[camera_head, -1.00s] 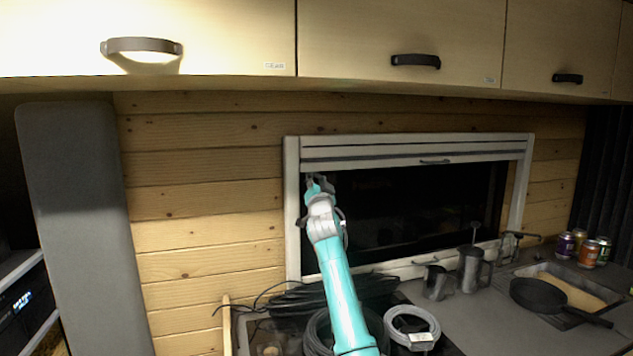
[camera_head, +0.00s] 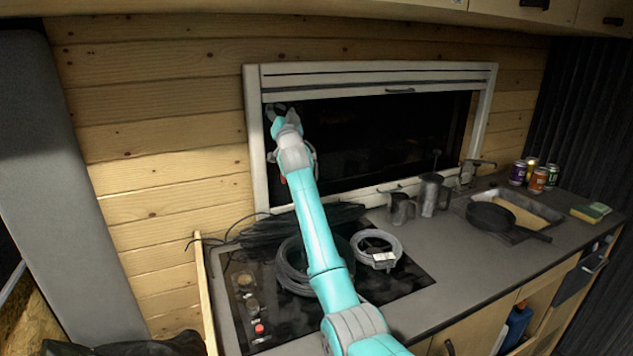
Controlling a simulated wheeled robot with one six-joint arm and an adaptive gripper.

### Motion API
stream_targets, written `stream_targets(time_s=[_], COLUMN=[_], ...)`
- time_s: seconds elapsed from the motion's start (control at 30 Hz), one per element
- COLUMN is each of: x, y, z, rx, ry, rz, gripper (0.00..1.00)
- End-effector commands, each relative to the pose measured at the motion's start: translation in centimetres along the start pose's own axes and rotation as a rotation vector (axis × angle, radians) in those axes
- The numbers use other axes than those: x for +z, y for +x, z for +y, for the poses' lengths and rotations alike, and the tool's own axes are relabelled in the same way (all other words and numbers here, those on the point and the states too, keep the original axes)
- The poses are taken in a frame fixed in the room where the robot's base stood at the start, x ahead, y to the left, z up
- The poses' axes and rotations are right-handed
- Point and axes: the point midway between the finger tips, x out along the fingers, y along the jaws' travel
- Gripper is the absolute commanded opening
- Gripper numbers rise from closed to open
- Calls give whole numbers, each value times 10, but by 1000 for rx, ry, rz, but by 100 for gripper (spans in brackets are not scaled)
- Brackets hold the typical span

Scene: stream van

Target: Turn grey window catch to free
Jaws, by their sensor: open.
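The window (camera_head: 375,135) has a white frame and dark glass, set in the wood-plank wall above the counter. My gripper (camera_head: 274,110) is open at the upper left of the window, in front of the glass near the left side of the frame. I cannot make out a grey catch on the left side; my gripper and wrist cover part of that area. A small handle or catch (camera_head: 398,188) sits on the bottom rail, and a dark handle (camera_head: 400,91) is on the blind's bar at the top. Which one is the grey catch, I cannot tell.
Coiled cables (camera_head: 376,249) lie on the black hob (camera_head: 262,300) below my arm. Metal jugs (camera_head: 431,194), a tap, a black pan (camera_head: 491,217) and several cans (camera_head: 539,180) stand to the right. The front of the counter (camera_head: 445,265) is clear.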

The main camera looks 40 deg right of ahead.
Motion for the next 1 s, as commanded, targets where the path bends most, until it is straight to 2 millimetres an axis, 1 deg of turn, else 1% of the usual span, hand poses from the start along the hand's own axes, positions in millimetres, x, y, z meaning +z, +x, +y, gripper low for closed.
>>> stream_targets(time_s=[0.03,0.4,0.6,0.87,0.9,1.0], x=[2,2,2,-2,-2,-2], y=[-10,-69,-94,-118,-111,-101], z=[0,-1,-1,-4,-4,-4], rx=[0,0,0,1,1,1], ry=[3,3,5,4,4,4], rz=[0,-1,0,0,0,-1], gripper=[62,62,62,62,62,62])
